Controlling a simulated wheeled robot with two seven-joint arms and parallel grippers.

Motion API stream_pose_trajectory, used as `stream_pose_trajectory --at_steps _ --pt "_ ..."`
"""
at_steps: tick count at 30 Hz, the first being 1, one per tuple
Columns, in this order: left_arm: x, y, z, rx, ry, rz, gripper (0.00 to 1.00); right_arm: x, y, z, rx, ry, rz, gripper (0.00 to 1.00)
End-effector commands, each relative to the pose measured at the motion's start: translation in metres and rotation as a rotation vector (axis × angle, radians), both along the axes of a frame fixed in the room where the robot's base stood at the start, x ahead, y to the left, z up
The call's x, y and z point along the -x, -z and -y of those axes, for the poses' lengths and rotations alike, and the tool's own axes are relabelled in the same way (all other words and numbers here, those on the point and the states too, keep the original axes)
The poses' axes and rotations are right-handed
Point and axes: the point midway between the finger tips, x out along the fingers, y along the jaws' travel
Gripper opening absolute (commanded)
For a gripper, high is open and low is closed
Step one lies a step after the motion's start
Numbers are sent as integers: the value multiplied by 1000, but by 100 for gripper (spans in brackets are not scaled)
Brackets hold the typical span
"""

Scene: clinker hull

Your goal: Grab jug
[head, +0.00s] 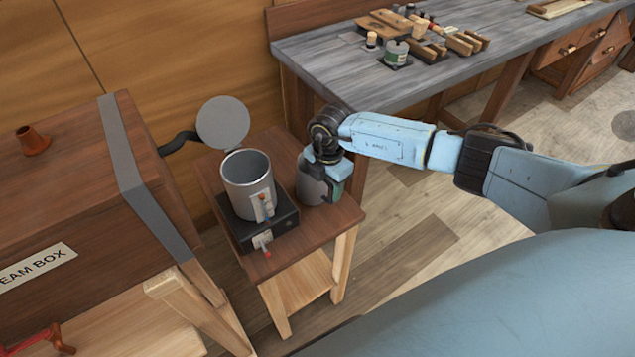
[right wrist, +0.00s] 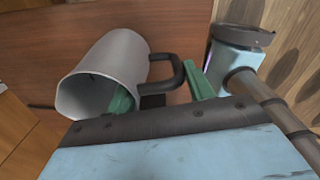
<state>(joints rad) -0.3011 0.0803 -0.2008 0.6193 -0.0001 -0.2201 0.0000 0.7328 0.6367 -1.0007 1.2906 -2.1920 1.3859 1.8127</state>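The jug (head: 309,189) is a grey cylinder standing on the right part of a small wooden table (head: 335,222). My right gripper (head: 328,176) is over it and hides much of it in the head view. In the right wrist view the grey jug (right wrist: 112,62) shows its open mouth and a black handle (right wrist: 170,75). One green finger shows at the jug's mouth, seemingly inside it. The other green finger is beyond the handle, with a gap between. The right gripper looks open, with the handle between its fingers. My left gripper is not in view.
A metal pot (head: 248,183) sits on a black heater (head: 262,226) just left of the jug, with a round lid (head: 223,121) raised behind it. A wooden steam box (head: 75,190) stands at the left. A grey workbench (head: 340,60) with tools and blocks is behind.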

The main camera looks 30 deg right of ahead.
Motion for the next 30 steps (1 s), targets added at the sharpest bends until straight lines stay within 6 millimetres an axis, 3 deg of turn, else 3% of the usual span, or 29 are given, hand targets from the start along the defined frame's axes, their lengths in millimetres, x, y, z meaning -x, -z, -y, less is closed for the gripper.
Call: stream_pose_trajectory --at_steps 1,7,20,30 --pt "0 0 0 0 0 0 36 -1 -1 -1 -1 0 3 29" --pt "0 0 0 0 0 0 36 -2 -3 -1 -2 0 8 6" --pt "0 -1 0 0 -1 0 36 -2 -7 -1 -2 0 7 6" --pt "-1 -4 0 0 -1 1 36 -3 -34 0 -2 0 9 6"
